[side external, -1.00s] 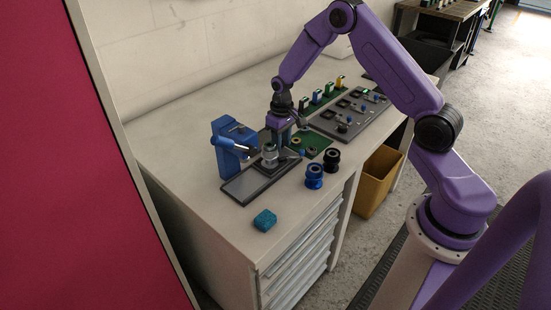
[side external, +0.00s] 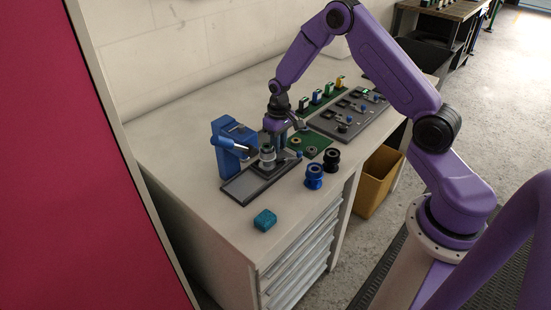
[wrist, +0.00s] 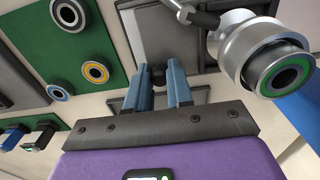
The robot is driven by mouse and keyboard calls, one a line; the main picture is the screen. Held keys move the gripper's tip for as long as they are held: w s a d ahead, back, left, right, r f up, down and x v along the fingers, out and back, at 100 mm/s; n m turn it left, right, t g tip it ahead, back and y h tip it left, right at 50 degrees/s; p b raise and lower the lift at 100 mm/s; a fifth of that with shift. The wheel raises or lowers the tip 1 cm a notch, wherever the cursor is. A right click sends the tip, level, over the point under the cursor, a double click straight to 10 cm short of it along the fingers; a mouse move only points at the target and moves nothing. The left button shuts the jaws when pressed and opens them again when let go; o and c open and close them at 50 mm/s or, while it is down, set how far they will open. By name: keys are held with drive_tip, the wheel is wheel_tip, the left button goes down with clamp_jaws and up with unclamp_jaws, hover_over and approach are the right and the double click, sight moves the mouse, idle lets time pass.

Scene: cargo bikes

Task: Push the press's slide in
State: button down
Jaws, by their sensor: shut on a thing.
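The blue press (side external: 226,150) stands on the bench with its lever toward the right. Its dark slide (side external: 270,172) lies on a flat grey track (side external: 243,186), partly out at the right of the press. A silver bearing-like part (wrist: 262,52) with a green ring sits upright on the slide, at the right of the wrist view. My gripper (wrist: 158,84) points down at the slide's outer side, behind the silver part in the side view. Its blue fingers are shut on a small dark piece, seemingly the slide's handle (wrist: 158,73), mostly hidden between them.
A green board (side external: 314,145) with ring parts lies behind the slide. A blue spool (side external: 314,177) and a black spool (side external: 331,160) stand at the front right. A grey fixture board (side external: 350,115) lies farther back.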

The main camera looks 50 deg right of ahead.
sight(260, 158)
drive_tip(key=shift+s+a+f, duration=0.15)
drive_tip(key=shift+a, duration=2.1)
drive_tip(key=shift+s+a+f, duration=0.1)
drive_tip(key=shift+a, duration=2.15)
drive_tip(key=c, duration=1.2)
unclamp_jaws()
drive_tip(key=shift+o, duration=0.2)
drive_tip(key=shift+w+r, duration=0.15)
drive_tip(key=shift+r, duration=2.25)
drive_tip(key=d+r, duration=0.3)
drive_tip(key=d, duration=0.3)
